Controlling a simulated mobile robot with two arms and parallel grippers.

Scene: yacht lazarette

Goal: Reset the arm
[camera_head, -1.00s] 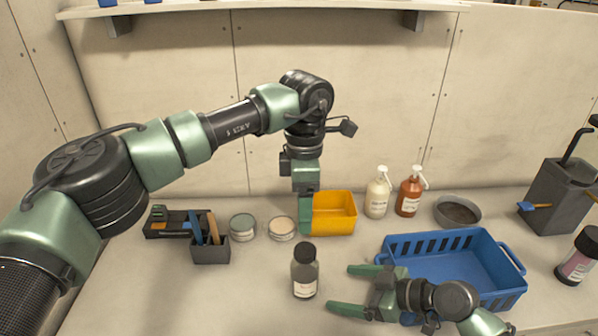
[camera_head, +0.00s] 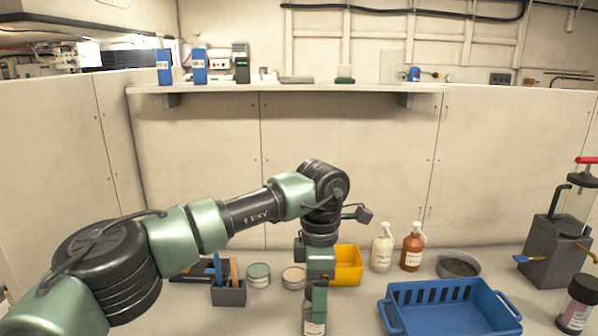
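My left arm comes in from the left, bends at the centre and hangs down. Its gripper (camera_head: 319,305) points straight down, seen edge-on, so its opening cannot be told. It overlaps the left part of the yellow bin (camera_head: 348,266) and the upper part of a dark bottle with a white label (camera_head: 313,328). Whether it touches the bottle cannot be told. My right gripper is out of view.
A blue basket (camera_head: 455,312) is at the right front. White (camera_head: 382,250) and brown (camera_head: 412,250) pump bottles, a grey bowl (camera_head: 458,265), a tool holder (camera_head: 229,294) and round tins (camera_head: 258,275) stand around. A shelf (camera_head: 290,88) runs along the back wall.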

